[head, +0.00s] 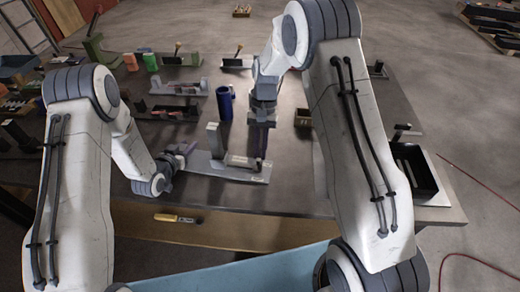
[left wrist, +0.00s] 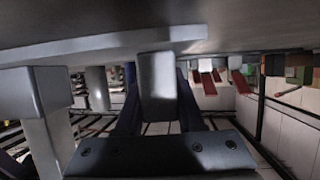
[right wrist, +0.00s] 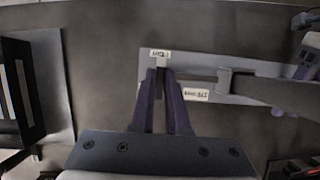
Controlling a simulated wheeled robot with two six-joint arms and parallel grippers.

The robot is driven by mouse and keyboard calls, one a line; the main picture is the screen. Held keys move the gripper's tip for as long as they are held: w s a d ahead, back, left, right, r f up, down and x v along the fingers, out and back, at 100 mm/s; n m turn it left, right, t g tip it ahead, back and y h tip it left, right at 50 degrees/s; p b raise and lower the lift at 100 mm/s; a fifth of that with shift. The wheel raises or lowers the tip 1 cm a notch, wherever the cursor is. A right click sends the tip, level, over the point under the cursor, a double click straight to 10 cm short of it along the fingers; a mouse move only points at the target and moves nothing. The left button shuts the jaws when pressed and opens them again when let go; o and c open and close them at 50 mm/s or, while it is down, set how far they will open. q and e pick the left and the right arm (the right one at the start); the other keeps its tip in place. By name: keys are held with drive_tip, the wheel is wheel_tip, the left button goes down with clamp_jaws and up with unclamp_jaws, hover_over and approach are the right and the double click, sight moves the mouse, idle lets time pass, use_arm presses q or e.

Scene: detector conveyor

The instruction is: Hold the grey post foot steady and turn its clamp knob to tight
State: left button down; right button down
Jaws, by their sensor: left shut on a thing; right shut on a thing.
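The grey post foot (head: 222,172) is a long flat plate on the table with an upright grey post (head: 214,138). My left gripper (head: 185,150) is at its left end; in the left wrist view its fingers (left wrist: 158,100) are shut on a grey block (left wrist: 157,82) of the foot. My right gripper (head: 261,166) points down at the right end. In the right wrist view its fingers (right wrist: 160,80) are shut on the narrow clamp knob (right wrist: 161,68), beside a small white label (right wrist: 160,53). The knob is mostly hidden between the fingers. A second label (right wrist: 195,94) lies nearby.
A blue cylinder (head: 224,103) stands behind the foot. Other fixtures (head: 180,87) stand further back. A black tray (head: 415,172) is at the right table edge. A yellow marker (head: 175,217) lies near the front edge. The table between foot and tray is partly hidden by my right arm.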

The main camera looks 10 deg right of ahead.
drive_tip(key=c, duration=0.9)
unclamp_jaws()
drive_tip(key=v, duration=1.2)
use_arm(q)
drive_tip(key=shift+c, duration=2.2)
unclamp_jaws()
drive_tip(key=shift+s, duration=0.1)
